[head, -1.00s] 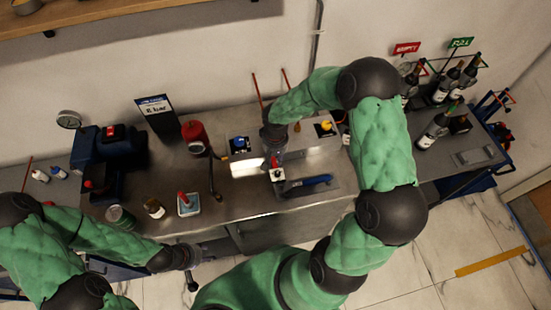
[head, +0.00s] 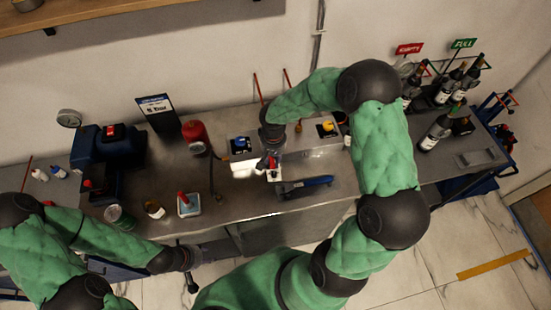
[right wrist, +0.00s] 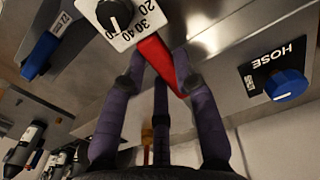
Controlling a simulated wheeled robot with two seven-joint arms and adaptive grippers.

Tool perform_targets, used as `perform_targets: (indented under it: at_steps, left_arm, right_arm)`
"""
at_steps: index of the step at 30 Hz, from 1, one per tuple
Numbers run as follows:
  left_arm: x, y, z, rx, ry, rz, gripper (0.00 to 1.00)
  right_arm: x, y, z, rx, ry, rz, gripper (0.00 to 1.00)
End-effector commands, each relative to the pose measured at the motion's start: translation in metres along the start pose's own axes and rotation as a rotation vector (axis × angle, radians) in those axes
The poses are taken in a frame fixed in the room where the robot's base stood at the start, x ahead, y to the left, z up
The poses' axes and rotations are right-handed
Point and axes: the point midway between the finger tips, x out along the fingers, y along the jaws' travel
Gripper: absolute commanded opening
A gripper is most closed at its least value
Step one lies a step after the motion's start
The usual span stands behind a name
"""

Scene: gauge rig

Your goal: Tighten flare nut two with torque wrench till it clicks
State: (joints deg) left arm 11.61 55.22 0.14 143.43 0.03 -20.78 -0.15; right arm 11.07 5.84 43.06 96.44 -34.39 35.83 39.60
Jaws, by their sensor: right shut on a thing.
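My right gripper (right wrist: 160,95) has its dark fingers closed around a red handle-like piece (right wrist: 158,60) in the right wrist view. The red piece meets a white plate (right wrist: 125,18) with a black knob and numbers including 20, 30 and 40. In the head view my right gripper (head: 271,158) is low over the worktop, at a small white block (head: 272,174). A blue-handled tool (head: 306,186), possibly a wrench, lies just in front of it. I cannot make out flare nut two. My left gripper (head: 190,262) is at the worktop's front edge; its fingers are unclear.
A blue knob (right wrist: 286,85) labelled HOSE is beside the right gripper. A red cylinder (head: 196,136), a sign (head: 157,108) and a dark blue machine (head: 110,145) stand to the left.

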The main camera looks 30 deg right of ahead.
Motion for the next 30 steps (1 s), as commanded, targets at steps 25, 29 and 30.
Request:
perform_targets:
  at_steps: [25, 29, 30]
  left_arm:
    - [0.017, -0.006, -0.001, 0.000, 0.000, 0.000, 0.40]
    - [0.018, -0.006, -0.001, 0.000, 0.000, 0.000, 0.40]
    - [0.018, -0.006, -0.001, 0.000, 0.000, 0.000, 0.40]
  right_arm:
    - [-0.001, -0.020, 0.000, 0.153, 0.002, -0.001, 0.00]
    - [-0.001, -0.020, 0.000, 0.152, 0.001, -0.001, 0.00]
    - [-0.001, -0.020, 0.000, 0.153, 0.001, -0.001, 0.00]
